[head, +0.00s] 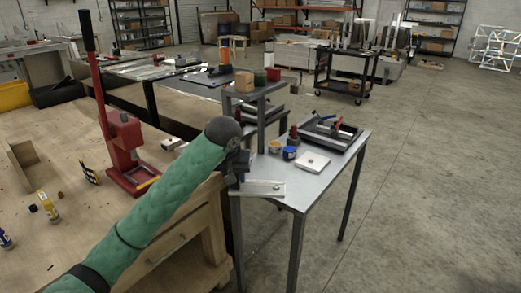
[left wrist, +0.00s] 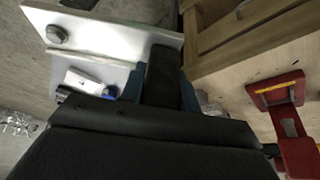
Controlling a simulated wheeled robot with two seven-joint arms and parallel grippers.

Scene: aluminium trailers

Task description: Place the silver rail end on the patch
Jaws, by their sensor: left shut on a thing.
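My left gripper (head: 240,177) is at the end of the green-sleeved arm, over the near left corner of the grey metal table. It is shut on the silver rail end (head: 262,188), a flat bright plate with a round bolt head. In the left wrist view the rail end (left wrist: 105,38) sticks out to the left from the dark finger (left wrist: 163,75). A pale square piece (head: 312,162) lies on the grey table, to the right of the rail end; I cannot tell whether it is the patch. It also shows in the left wrist view (left wrist: 84,80). My right gripper is out of view.
The grey table (head: 300,194) also holds a blue jar (head: 290,153), a yellowish jar (head: 275,146) and a dark vise-like fixture (head: 331,132). A red press (head: 125,150) stands on the wooden bench (head: 75,205). Open floor lies to the right.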

